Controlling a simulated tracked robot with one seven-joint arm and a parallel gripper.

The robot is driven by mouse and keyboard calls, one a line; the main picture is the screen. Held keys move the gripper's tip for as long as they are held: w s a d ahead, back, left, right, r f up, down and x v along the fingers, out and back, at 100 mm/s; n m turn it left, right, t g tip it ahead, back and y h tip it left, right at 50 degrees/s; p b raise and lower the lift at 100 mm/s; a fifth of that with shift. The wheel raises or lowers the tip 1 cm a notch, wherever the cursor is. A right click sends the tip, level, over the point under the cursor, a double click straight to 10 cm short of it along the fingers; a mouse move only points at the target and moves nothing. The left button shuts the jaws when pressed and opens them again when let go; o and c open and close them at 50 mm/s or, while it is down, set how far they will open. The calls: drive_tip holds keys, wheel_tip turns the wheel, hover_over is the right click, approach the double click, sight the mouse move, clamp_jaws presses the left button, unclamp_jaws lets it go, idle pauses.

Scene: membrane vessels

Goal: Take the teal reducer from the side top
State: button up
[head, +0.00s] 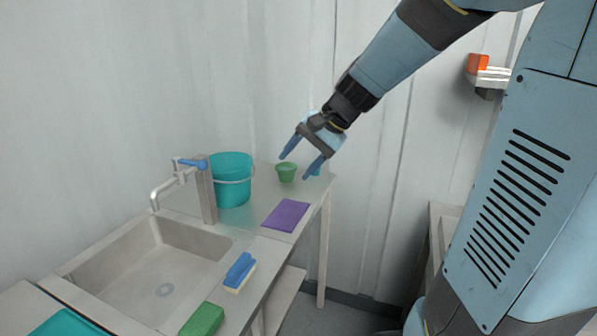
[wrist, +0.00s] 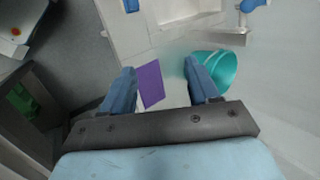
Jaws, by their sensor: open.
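A small teal piece (head: 317,171), likely the teal reducer, shows at the back right of the side top (head: 257,222). My finger covers most of it, so its shape is unclear. My gripper (head: 295,168) is open and empty, with its fingers pointing down over the back of the side top. One finger is near the green cup and the other in front of the teal piece. In the wrist view my gripper (wrist: 158,68) is spread, with nothing between the fingers. I cannot make out the reducer in that view.
A green cup (head: 286,172) stands left of the teal piece. A teal bucket (head: 232,180), a purple cloth (head: 286,215), a blue brush (head: 240,271) and a green sponge (head: 203,320) are on the top. The sink has a tap (head: 166,186). The wall is close behind.

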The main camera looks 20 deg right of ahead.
drive_tip(key=w+d+f+m+t+y, duration=0.2)
drive_tip(key=w+f+m, duration=0.15)
drive_tip(key=w, duration=0.45)
drive_tip(key=w+d+f+m+t+y, duration=0.15)
drive_tip(key=w+m, duration=0.25)
drive_tip(key=w, duration=0.5)
drive_tip(key=w+d+f+m+t+y, duration=0.2)
drive_tip(key=w+d+f+m, duration=0.15)
drive_tip(key=w, duration=0.45)
drive_tip(key=w+d+f+m+t+h, duration=0.2)
drive_tip(key=w+d+f+m+t, duration=0.2)
drive_tip(key=w+d+f+m, duration=0.4)
drive_tip(key=w+d+f+m+t+h, duration=0.3)
drive_tip(key=w+d+f+m+t, duration=0.15)
drive_tip(key=d+f, duration=0.4)
drive_tip(key=shift+m+g+y, duration=0.25)
drive_tip(key=shift+m+g, duration=0.1)
drive_tip(key=shift+g, duration=0.05)
drive_tip(key=x, duration=0.9)
drive_tip(key=d+x, duration=0.1)
drive_tip(key=x, duration=0.3)
drive_tip(key=shift+w+a, duration=0.15)
drive_tip(key=shift+w, duration=0.5)
drive_tip(key=shift+c, duration=0.3)
drive_tip(key=c, duration=1)
